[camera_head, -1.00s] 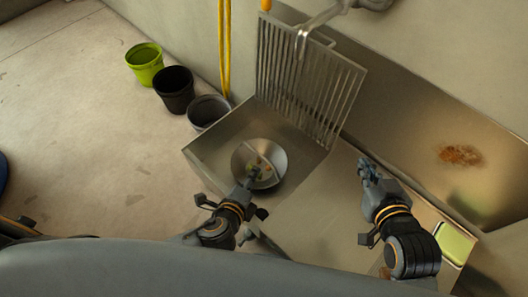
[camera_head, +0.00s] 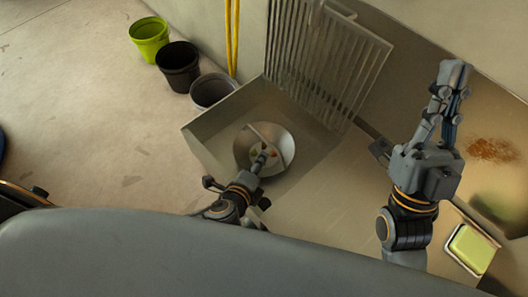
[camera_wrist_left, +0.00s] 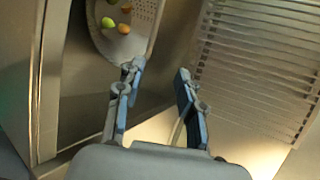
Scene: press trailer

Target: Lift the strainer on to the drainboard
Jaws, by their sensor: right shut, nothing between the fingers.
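The strainer (camera_head: 283,142) is a round metal bowl inside the sink basin (camera_head: 208,135). Small green and orange items lie in it. In the left wrist view the strainer (camera_wrist_left: 143,22) has a perforated wall and is at the upper left. The drainboard (camera_head: 318,50) is a ribbed metal panel behind the basin. It also shows at the right of the left wrist view (camera_wrist_left: 255,65). My left gripper (camera_head: 264,152) overlaps the strainer; its fingers (camera_wrist_left: 158,80) are apart with nothing between them. My right gripper (camera_head: 453,75) is shut and empty, right of the drainboard.
A green bucket (camera_head: 149,43), a black bucket (camera_head: 178,68) and a grey bucket (camera_head: 211,92) stand on the floor left of the basin. A yellow hose (camera_head: 232,40) hangs by the wall. A green sponge-like block (camera_head: 470,250) lies at the lower right.

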